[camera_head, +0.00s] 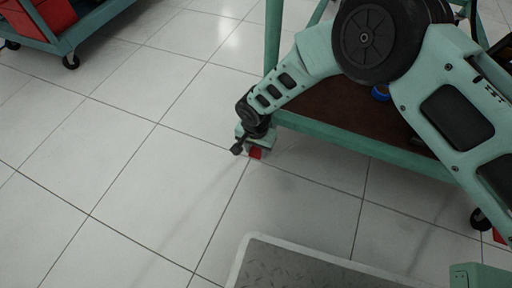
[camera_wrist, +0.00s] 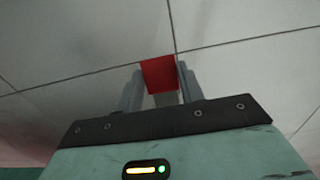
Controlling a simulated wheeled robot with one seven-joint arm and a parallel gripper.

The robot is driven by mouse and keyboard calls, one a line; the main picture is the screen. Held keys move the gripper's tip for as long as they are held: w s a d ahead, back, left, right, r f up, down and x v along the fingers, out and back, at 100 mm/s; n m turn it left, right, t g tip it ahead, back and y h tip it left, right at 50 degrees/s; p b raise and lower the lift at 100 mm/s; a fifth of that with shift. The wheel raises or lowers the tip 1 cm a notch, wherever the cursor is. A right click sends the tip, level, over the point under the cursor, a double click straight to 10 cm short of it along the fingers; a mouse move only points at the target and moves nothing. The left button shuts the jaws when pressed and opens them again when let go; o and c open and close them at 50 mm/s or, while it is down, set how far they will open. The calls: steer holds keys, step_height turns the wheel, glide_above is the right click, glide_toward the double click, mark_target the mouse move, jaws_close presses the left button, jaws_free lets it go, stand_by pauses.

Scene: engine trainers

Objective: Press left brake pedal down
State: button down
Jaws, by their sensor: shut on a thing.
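My gripper (camera_head: 257,146) is low at the near left corner of the trainer's green frame, close to the floor. In the wrist view its two grey fingers stand on either side of a red pedal (camera_wrist: 158,72), and they are shut on it. The same red pedal (camera_head: 255,153) shows as a small red patch below my gripper in the head view. The caster that would carry it is hidden behind my gripper and wrist, so I cannot tell the pedal's tilt.
The trainer's green frame (camera_head: 345,152) with a brown shelf (camera_head: 330,112) is just right of my gripper. A black caster (camera_head: 481,220) with a red part (camera_head: 498,237) is at the right edge. A green cart (camera_head: 75,40) with red boxes stands top left. The tiled floor at left is clear.

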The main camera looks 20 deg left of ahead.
steer(key=shift+s+f+t+p, duration=0.3)
steer(key=shift+f+t+p, duration=0.15)
steer(key=shift+t, duration=0.35)
steer(key=shift+w+f+t, duration=0.2)
steer(key=shift+f+t, duration=0.2)
steer(key=shift+t, duration=0.2)
steer(key=c, duration=0.9)
jaws_free()
steer(key=shift+r, duration=0.1)
steer(key=p+v, duration=0.9)
steer(key=v, duration=0.8)
steer(key=shift+a+r, duration=0.15)
